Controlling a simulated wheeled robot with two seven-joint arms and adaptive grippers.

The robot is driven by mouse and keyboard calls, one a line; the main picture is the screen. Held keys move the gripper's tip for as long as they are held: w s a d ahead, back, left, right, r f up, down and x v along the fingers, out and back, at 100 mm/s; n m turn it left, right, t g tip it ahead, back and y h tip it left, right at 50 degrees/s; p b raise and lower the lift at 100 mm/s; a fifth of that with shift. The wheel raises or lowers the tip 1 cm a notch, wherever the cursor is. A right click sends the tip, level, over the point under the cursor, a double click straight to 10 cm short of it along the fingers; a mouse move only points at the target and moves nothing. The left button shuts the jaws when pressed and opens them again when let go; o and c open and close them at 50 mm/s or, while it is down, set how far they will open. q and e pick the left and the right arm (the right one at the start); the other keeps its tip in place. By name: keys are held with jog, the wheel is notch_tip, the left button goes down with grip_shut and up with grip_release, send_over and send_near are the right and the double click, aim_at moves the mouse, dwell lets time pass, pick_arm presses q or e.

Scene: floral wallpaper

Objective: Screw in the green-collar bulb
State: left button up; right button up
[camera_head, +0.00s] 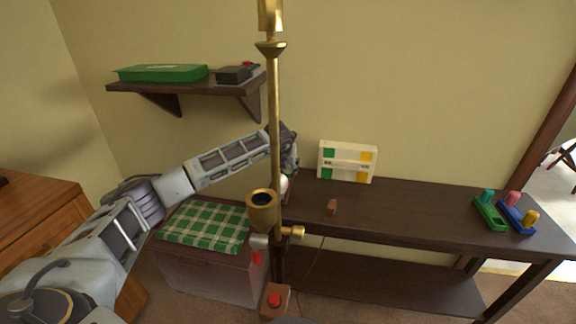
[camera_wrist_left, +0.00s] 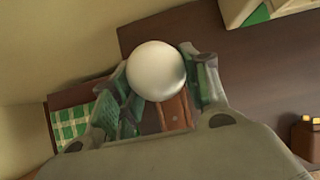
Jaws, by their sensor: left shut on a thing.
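My left gripper (camera_head: 288,168) is shut on a white round bulb (camera_wrist_left: 156,70), beyond the brass pole. Only a little of the bulb (camera_head: 284,184) shows in the head view, beside the pole and just above the bench's left end. The bulb's collar is hidden, so I cannot tell its colour. The brass lamp stand (camera_head: 275,110) has an upward-facing cup-shaped socket (camera_head: 262,212), nearer to me and lower in the picture than the bulb. The bulb is apart from this socket. My right gripper is not in view.
A dark bench (camera_head: 420,213) holds a white box with green and yellow squares (camera_head: 347,162), a small brown piece (camera_head: 332,207) and coloured peg holders (camera_head: 490,214). A chest with a green checked cloth (camera_head: 205,226) stands left. A red button box (camera_head: 275,300) is below.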

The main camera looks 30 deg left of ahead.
pick_arm(q)
jog(key=shift+r+p, duration=0.45)
jog(key=shift+r, duration=0.55)
dwell(0.9)
jog(key=shift+r+p, duration=1.25)
jog(key=shift+r, duration=1.15)
jog(key=shift+s+f, duration=0.1)
